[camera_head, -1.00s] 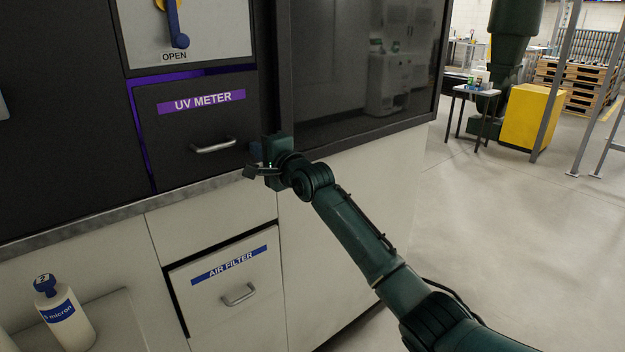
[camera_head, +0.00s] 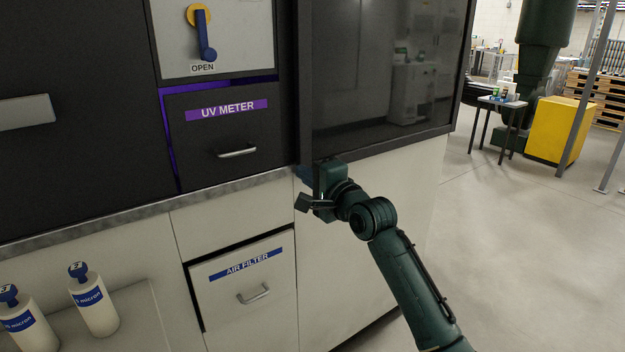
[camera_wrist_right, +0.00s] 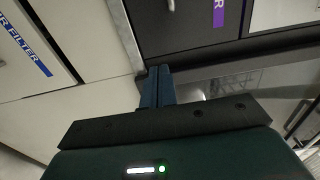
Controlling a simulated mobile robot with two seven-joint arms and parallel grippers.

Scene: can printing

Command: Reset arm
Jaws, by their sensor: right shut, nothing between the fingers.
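My right gripper (camera_head: 303,173) is in front of the machine, near the lower edge of its dark window frame. It is to the right of the UV METER drawer (camera_head: 226,137) and above the AIR FILTER drawer (camera_head: 247,283). In the right wrist view the two fingers of the right gripper (camera_wrist_right: 157,72) lie side by side, shut with nothing between them. Both drawers look slightly open, with gaps along their edges. My left gripper is not in view.
A blue lever (camera_head: 204,38) stands by the OPEN label. Two white bottles with blue caps (camera_head: 95,306) stand at the lower left. A small table (camera_head: 499,102) and a yellow box (camera_head: 560,133) stand at the back right. The floor (camera_head: 520,240) on the right is clear.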

